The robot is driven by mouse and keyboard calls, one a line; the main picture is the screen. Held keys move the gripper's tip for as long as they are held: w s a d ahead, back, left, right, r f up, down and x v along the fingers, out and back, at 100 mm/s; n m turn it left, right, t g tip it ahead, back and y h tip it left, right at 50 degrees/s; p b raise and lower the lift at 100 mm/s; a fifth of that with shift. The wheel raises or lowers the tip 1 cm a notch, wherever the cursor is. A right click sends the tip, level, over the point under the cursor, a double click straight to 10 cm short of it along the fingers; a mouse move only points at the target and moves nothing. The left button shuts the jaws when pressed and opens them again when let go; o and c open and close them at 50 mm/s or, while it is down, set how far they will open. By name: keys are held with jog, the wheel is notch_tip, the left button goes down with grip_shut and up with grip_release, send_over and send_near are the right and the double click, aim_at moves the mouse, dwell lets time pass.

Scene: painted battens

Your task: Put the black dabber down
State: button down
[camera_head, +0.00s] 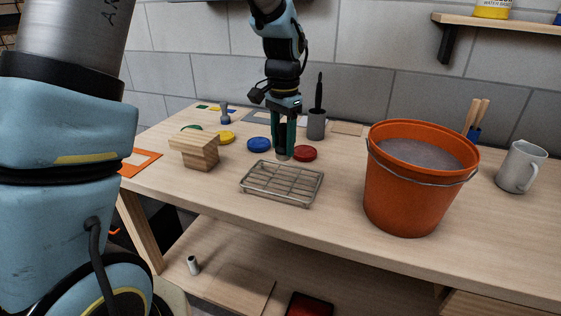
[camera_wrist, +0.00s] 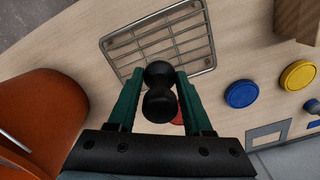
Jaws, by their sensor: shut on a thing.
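My gripper (camera_head: 285,147) has green fingers that are shut on the black dabber (camera_wrist: 159,92). In the wrist view the dabber's dark rounded handle sits between the two fingertips (camera_wrist: 161,100). The dabber looks upright, by the far edge of the wire rack (camera_head: 262,193), between a blue disc (camera_head: 259,145) and a red disc (camera_head: 305,153). I cannot tell whether its lower end touches the table.
An orange bucket (camera_head: 405,205) stands right of the rack, with a white mug (camera_head: 521,167) beyond it. A wooden block stack (camera_head: 199,153) is on the left. A grey cup (camera_head: 316,125) with a dark brush stands behind my gripper. A yellow disc (camera_head: 225,137) lies behind the blocks.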

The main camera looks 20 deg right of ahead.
aim_at(283, 124)
jog(key=shift+f+p, duration=0.7)
jog(key=shift+f, duration=2.35)
jog(key=shift+f, duration=0.1)
jog(key=shift+c, duration=1.6)
grip_release()
notch_tip(283, 124, up, 12)
jog(key=b, duration=0.2)
jog(key=shift+b, duration=0.35)
jog(key=w+a+f+n, duration=0.25)
jog(key=a+n, duration=0.35)
jog(key=a, duration=1)
jog(key=s+a+f+n, duration=0.2)
jog(key=s+a+n, duration=0.1)
jog(key=a, duration=0.4)
jog(key=s+a+f+n+t, duration=0.1)
jog(key=s+a+f+n, duration=0.1)
jog(key=a, duration=0.6)
jog(key=shift+s+f+n+t, duration=0.35)
jog(key=shift+s+n, duration=0.55)
jog(key=shift+s, duration=0.2)
